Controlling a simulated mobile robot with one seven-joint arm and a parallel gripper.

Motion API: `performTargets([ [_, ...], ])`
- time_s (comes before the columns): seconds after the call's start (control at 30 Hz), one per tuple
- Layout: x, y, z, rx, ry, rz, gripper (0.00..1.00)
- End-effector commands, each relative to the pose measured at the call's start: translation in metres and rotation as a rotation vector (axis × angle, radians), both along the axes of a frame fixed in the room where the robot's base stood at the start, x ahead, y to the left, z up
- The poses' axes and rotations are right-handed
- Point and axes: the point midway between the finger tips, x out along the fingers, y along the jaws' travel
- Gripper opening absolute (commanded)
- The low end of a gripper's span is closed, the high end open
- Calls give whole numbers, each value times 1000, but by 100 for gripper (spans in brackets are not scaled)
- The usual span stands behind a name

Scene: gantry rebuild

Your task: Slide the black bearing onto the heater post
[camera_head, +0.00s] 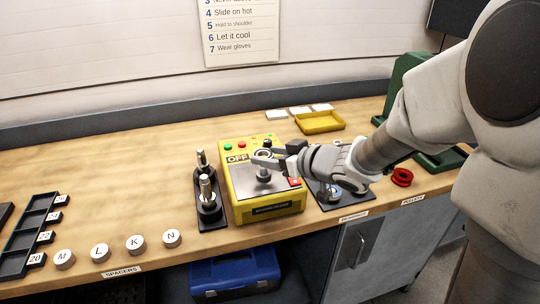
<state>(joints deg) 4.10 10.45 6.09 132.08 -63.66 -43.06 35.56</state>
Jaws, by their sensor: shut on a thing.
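The yellow bearing heater (240,205) stands mid-bench with an "OFF" label and a grey top plate. Its short upright post (263,174) rises from the middle of the plate. My gripper (264,159) reaches in from the right and is shut on a small ring, which looks like the black bearing (263,154). The ring is at the post's top, seen as a pale and dark circle. It is too small to tell whether it is around the post or just above it. The fingers partly hide it.
A black stand (211,218) with two metal posts is close left of the heater. A dark bearing mat (335,203) lies right, under my arm. A red pulley (402,177) and a yellow tray (320,122) are further off.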

Motion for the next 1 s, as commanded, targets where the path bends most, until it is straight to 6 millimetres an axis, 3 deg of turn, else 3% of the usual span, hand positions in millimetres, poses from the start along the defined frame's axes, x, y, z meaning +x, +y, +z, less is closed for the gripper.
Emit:
performTargets([
  [1.0,0,0,-30,0,-1,0,0],
])
